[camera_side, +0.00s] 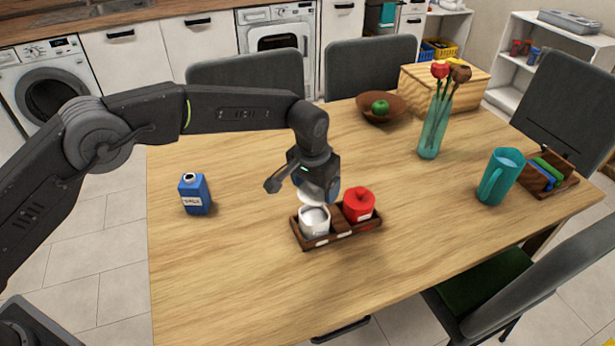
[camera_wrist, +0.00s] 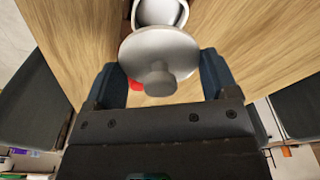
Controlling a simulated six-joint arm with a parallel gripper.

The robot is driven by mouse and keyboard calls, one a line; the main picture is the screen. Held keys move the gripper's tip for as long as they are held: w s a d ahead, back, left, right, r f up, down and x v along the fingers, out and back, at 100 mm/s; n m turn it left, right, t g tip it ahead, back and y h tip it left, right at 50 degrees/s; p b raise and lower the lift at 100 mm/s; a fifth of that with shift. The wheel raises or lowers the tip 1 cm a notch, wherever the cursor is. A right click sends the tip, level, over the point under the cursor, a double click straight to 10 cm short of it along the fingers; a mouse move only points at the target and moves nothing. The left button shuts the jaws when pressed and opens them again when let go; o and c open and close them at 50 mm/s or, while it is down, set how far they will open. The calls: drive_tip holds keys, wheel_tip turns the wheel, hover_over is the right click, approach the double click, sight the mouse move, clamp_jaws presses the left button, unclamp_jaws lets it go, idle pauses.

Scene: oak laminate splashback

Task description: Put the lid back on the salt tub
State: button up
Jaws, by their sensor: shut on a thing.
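The salt tub (camera_side: 314,226) is a small white pot standing uncovered in the left part of a dark wooden caddy (camera_side: 326,236). Its rim also shows at the top of the wrist view (camera_wrist: 160,12). My gripper (camera_side: 318,187) is just above the tub, its fingers partly hidden in the side view. It is shut on the white lid (camera_side: 309,197), a round disc with a knob. In the wrist view the lid (camera_wrist: 152,48) shows between my fingertips (camera_wrist: 161,80), partly covering the tub. The lid appears tilted and apart from the tub.
A red lidded pot (camera_side: 358,206) sits in the caddy's right part, close beside my gripper. A blue carton (camera_side: 194,194) stands at left. A vase with flowers (camera_side: 434,130), a bowl (camera_side: 381,107) and a teal jug (camera_side: 498,177) stand farther off. The front table area is clear.

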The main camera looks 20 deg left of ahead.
drive_tip(key=shift+f, duration=2.75)
drive_tip(key=shift+f, duration=0.15)
drive_tip(key=o, duration=0.8)
drive_tip(key=shift+r, duration=3.5)
drive_tip(key=shift+c, duration=0.3)
clamp_jaws()
